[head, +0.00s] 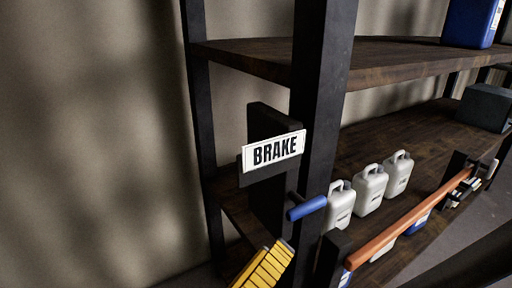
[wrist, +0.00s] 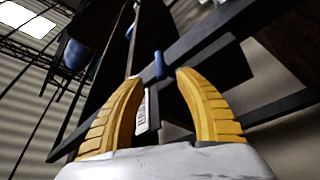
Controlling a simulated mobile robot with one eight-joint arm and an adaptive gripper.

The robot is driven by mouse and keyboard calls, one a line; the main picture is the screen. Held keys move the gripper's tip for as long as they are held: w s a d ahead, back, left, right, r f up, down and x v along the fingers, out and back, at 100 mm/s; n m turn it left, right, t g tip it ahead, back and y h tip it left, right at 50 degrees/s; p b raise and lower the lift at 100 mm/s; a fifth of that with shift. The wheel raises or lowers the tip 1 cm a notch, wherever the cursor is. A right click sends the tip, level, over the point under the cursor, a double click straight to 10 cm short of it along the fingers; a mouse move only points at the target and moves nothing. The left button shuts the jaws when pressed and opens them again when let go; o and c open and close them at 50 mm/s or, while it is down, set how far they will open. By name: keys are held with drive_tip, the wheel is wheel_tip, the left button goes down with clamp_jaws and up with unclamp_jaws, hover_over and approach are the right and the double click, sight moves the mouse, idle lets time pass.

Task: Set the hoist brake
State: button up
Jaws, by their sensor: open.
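The brake's blue handle (head: 306,208) sticks out to the right from a black upright plate (head: 268,205) on the shelf post. A white sign reading BRAKE (head: 273,151) is fixed above it. My gripper's yellow finger (head: 264,266) shows at the bottom of the head view, below and left of the handle. In the wrist view my gripper (wrist: 159,77) is open and empty, with its two yellow fingers apart. The blue handle (wrist: 159,64) shows in the gap between the fingertips; it appears just beyond them, and I cannot tell the exact distance. The sign (wrist: 142,112) is seen steeply from the side.
The dark shelf post (head: 322,70) stands right behind the handle. An orange bar (head: 412,216) runs along the shelf front at right. White jugs (head: 370,190) stand on the lower shelf (head: 425,140). A blue container (head: 470,22) is on the upper shelf. The wall side at left is clear.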

sight(306, 209)
drive_tip(key=p+x, duration=0.2)
drive_tip(key=x, duration=0.8)
drive_tip(key=shift+w+r+p, duration=0.1)
drive_tip(key=shift+w+p, duration=0.2)
drive_tip(key=shift+p, duration=0.1)
clamp_jaws()
